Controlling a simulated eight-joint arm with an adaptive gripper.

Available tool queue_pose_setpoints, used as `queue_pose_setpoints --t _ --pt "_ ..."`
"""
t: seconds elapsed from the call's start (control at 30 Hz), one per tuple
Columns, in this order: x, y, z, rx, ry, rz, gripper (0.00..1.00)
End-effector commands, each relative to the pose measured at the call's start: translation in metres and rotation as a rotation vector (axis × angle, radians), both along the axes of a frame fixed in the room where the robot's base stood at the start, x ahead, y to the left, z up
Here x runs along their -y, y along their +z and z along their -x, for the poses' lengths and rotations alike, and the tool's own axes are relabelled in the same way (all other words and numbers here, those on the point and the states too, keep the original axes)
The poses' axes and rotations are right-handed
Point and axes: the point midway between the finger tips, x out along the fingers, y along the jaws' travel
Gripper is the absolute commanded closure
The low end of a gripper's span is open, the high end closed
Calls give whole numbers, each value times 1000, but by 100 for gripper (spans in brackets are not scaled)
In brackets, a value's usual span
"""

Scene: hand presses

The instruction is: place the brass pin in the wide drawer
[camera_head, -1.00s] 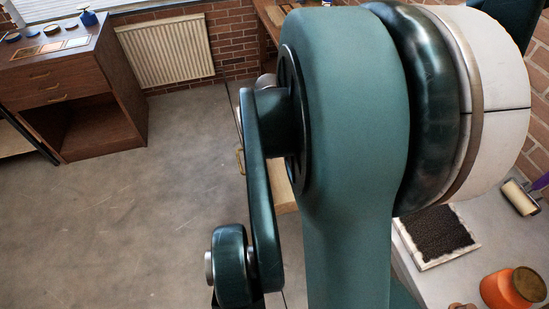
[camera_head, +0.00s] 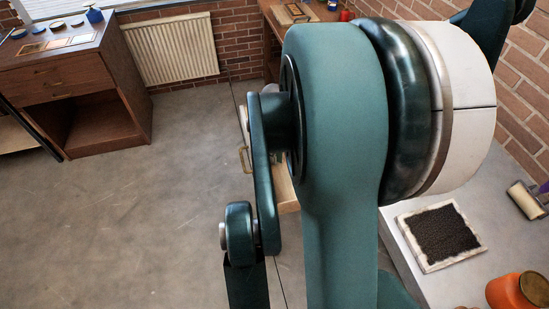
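My teal arm fills the middle of the view, and my gripper is out of the picture. I cannot see the brass pin. A pale wooden edge (camera_head: 285,192) with a brass handle (camera_head: 243,160) shows just behind my arm; it looks like a pulled-out drawer, but my arm hides most of it. I cannot tell whether it is the wide drawer. A brown wooden cabinet (camera_head: 122,85) at the far left has drawer fronts (camera_head: 55,85) that look shut, above an open compartment.
The grey floor (camera_head: 130,220) at left is clear. A radiator (camera_head: 170,50) is on the brick wall. A pale bench at right holds a framed dark pad (camera_head: 443,235), a roller (camera_head: 526,200) and an orange jar (camera_head: 515,291). Cards and small pots top the cabinet.

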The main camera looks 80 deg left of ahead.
Motion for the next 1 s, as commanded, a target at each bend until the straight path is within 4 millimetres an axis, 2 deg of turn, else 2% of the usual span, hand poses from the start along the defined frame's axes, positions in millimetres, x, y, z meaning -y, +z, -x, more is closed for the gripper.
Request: queue_pose_setpoints --t 0.33,0.4,0.47,0.83,1.0 --pt "0 -3 0 0 0 0 100" --pt "0 -2 0 0 0 0 88" --pt "0 -2 0 0 0 0 81" --pt "0 -1 0 0 0 0 81" --pt "0 6 0 0 0 0 81"
